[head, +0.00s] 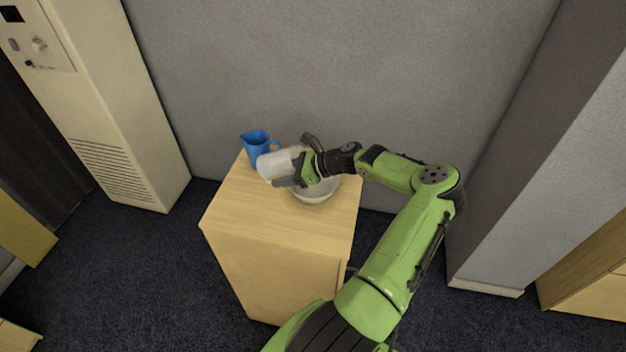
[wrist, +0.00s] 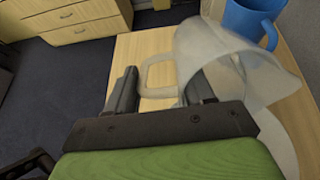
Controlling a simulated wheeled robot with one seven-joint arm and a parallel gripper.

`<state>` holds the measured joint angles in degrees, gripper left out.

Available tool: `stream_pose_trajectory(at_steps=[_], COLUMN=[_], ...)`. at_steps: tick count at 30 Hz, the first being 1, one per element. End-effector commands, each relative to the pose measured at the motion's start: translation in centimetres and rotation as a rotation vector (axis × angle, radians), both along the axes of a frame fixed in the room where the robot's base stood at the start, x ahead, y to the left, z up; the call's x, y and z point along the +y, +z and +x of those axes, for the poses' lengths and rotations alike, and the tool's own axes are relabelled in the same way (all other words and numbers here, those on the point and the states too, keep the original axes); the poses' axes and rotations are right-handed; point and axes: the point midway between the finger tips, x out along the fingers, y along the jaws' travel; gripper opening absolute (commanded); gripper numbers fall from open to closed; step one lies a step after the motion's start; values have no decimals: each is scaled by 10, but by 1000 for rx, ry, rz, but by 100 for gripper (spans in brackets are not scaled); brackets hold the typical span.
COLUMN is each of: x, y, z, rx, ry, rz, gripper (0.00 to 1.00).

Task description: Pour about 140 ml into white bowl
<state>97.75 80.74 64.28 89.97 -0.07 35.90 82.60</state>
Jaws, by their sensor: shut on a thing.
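A clear, whitish jug (head: 274,164) is held above the small wooden cabinet, tilted well over on its side in the head view. In the wrist view the jug (wrist: 225,62) has its handle (wrist: 157,74) between the fingers of my gripper (wrist: 160,88). My gripper (head: 300,167) is shut on the jug. The white bowl (head: 316,193) stands on the cabinet top below my gripper, partly hidden by it. Its pale edge shows in the wrist view (wrist: 277,142), below the jug. I cannot make out any liquid in the jug or the bowl.
A blue jug (head: 256,146) stands at the back left of the cabinet top (head: 232,208), close to the held jug. A grey wall (head: 340,75) rises behind the cabinet. The front left of the top is clear.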

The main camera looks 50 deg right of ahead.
Motion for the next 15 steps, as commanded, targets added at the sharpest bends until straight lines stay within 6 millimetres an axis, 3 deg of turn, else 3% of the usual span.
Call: stream_pose_trajectory(at_steps=[15], x=[-1], y=[3], z=[-2], rx=[-33], ry=[1], rz=[15], gripper=[1])
